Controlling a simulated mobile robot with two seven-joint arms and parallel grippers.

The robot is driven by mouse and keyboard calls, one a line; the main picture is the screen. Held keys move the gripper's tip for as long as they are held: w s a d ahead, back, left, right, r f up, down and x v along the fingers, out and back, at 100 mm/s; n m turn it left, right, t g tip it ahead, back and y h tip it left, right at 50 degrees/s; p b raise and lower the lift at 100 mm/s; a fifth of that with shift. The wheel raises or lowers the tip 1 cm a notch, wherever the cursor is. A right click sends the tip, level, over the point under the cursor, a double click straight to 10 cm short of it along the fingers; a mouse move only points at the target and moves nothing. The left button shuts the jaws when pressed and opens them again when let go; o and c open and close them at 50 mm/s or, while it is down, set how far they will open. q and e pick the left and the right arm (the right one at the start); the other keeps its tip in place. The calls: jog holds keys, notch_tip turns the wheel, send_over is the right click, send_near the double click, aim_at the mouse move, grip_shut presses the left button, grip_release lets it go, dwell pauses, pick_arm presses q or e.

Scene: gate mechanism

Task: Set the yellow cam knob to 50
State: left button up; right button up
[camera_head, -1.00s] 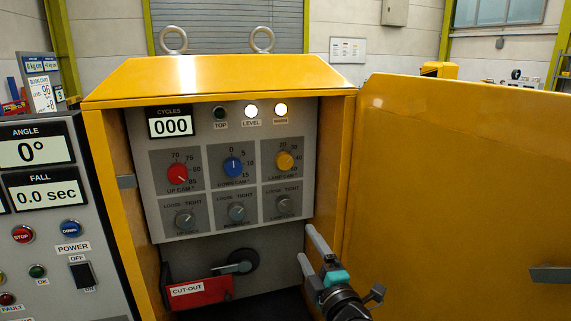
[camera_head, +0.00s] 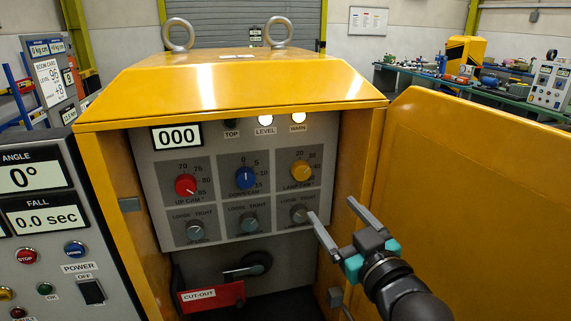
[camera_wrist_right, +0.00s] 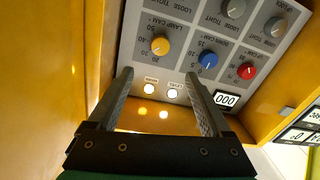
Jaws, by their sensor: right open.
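The yellow cam knob (camera_head: 300,170), labelled lamp cam, is at the right of the panel's upper row; its dial has 20, 30 and 40 legible in the head view. Its exact setting is too small to read. It also shows in the right wrist view (camera_wrist_right: 160,44), just beyond the fingertips. My right gripper (camera_head: 331,208) is open and empty, below and right of the knob in the head view. In the right wrist view its fingers (camera_wrist_right: 158,73) are spread wide, with nothing between them touching. Below the yellow knob is a grey loose/tight knob (camera_head: 299,213). My left gripper is out of view.
The red (camera_head: 186,185) and blue (camera_head: 245,178) cam knobs sit left of the yellow one. The yellow cabinet door (camera_head: 475,190) stands open at the right, close to my right arm. A red cut-out part (camera_head: 212,297) is below the panel. A grey console (camera_head: 45,235) stands left.

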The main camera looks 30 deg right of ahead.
aim_at(303, 173)
jog(key=w+d+b, duration=0.1)
jog(key=w, duration=0.4)
jog(key=w+b, duration=0.1)
jog(key=w, duration=0.3)
jog(key=w+d+b, duration=0.1)
jog(key=w, duration=0.4)
jog(key=shift+w+d+b, duration=0.3)
jog(key=shift+w+b, duration=0.05)
grip_shut()
dwell(0.5)
